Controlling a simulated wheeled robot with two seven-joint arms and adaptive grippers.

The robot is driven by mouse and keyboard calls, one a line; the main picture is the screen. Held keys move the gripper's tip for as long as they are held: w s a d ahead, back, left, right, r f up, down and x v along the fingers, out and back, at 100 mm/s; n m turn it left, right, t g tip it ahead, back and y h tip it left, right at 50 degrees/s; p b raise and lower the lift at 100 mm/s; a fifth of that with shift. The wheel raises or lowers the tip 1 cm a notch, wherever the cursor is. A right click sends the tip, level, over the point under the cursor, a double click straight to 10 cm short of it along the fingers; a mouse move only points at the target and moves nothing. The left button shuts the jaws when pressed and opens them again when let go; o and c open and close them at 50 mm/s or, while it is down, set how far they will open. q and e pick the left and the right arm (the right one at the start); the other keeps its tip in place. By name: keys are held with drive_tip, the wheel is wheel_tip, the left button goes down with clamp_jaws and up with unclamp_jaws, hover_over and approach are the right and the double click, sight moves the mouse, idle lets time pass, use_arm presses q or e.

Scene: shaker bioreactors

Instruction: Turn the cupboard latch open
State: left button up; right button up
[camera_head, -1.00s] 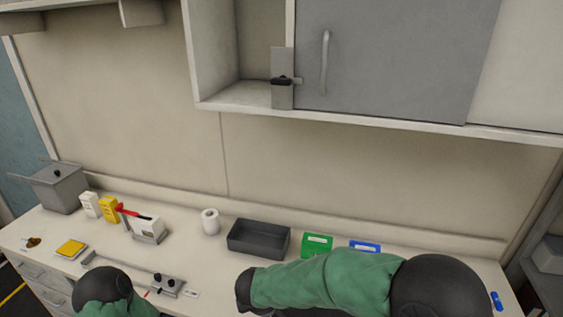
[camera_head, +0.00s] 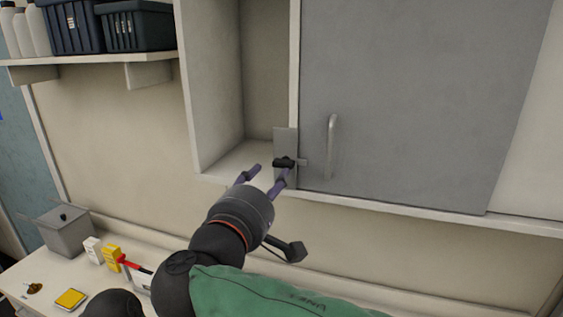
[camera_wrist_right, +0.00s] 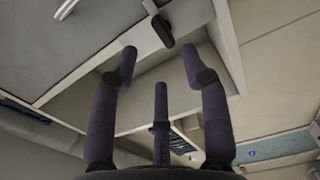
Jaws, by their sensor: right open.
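The cupboard latch is a black knob (camera_head: 284,162) on a grey plate (camera_head: 286,182), at the left edge of the grey cupboard door (camera_head: 400,110). In the head view the knob lies roughly level, with a small tab reaching right to the door. My right gripper (camera_head: 264,172) is open and empty, just below and left of the knob. In the right wrist view the knob (camera_wrist_right: 162,30) is ahead of the spread fingers (camera_wrist_right: 158,62), not between them. I cannot tell whether a finger touches the plate. My left gripper is not in view.
A vertical handle (camera_head: 331,147) stands on the door right of the latch. An open cupboard bay (camera_head: 262,80) is to the left. A shelf (camera_head: 90,72) holds dark bins and white bottles. Below, the bench carries a grey box (camera_head: 66,235) and small items.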

sight(282, 164)
drive_tip(key=x, duration=0.8)
drive_tip(key=shift+f+p, duration=0.1)
drive_tip(key=shift+p, duration=0.3)
clamp_jaws()
